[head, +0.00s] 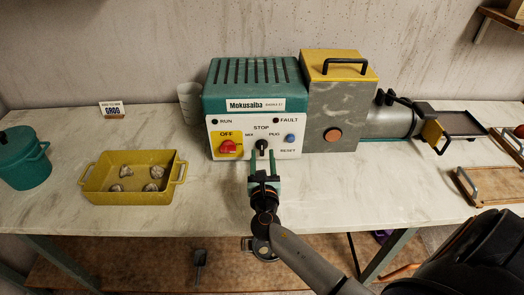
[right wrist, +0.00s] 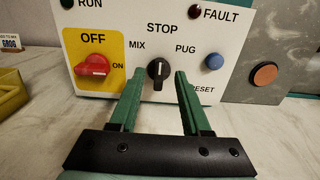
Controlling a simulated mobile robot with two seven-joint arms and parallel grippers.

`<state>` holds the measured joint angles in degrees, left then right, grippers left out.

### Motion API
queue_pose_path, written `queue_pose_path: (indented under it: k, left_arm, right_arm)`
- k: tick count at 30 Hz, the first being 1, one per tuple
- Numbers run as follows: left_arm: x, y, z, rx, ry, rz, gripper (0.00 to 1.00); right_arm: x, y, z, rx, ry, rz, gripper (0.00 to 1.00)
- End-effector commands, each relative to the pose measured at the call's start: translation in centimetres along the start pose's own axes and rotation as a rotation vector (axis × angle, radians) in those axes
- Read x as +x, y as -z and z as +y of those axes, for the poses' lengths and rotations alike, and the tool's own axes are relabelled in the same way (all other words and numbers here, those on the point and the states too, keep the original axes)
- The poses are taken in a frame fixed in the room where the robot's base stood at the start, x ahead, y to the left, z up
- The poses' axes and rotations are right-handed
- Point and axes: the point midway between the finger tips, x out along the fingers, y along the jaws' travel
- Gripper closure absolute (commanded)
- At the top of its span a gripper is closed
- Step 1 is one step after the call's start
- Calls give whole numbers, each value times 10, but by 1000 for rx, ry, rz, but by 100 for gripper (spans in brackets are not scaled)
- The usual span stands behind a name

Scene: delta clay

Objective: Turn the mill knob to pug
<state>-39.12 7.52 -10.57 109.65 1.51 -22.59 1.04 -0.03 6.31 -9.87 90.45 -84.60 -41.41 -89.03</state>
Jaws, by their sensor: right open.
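The mill's green control box (head: 254,88) stands on the bench with a white front panel. Its black mill knob (head: 262,144) sits under STOP, between MIX and PUG. In the right wrist view the knob (right wrist: 158,70) has its pointer upright, toward STOP. My right gripper (head: 261,158) is open in front of the knob. In the right wrist view its green fingers (right wrist: 156,85) reach toward the panel, one on each side of the knob and apart from it. My left gripper is not in view.
A red switch (right wrist: 93,68) on a yellow OFF/ON plate is left of the knob. A blue RESET button (right wrist: 214,62) is right of it. A yellow tub (head: 130,196) with several lumps and a teal pot (head: 24,160) stand left. A grey-and-yellow housing (head: 345,100) adjoins the box.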

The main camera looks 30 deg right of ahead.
Motion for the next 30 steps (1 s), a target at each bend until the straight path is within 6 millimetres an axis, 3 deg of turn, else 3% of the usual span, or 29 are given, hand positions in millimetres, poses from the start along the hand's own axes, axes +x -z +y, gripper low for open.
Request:
queue_pose_path:
  k: [6, 16, 27, 30]
  left_arm:
    - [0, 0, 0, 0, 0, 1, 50]
    - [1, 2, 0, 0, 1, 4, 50]
    - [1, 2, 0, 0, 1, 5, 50]
    - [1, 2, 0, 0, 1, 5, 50]
  right_arm:
    - [22, 0, 0, 0, 0, 0, 52]
    - [25, 0, 0, 2, -1, 0, 52]
    - [24, 0, 0, 1, 0, 1, 94]
    - [24, 0, 0, 1, 0, 1, 100]
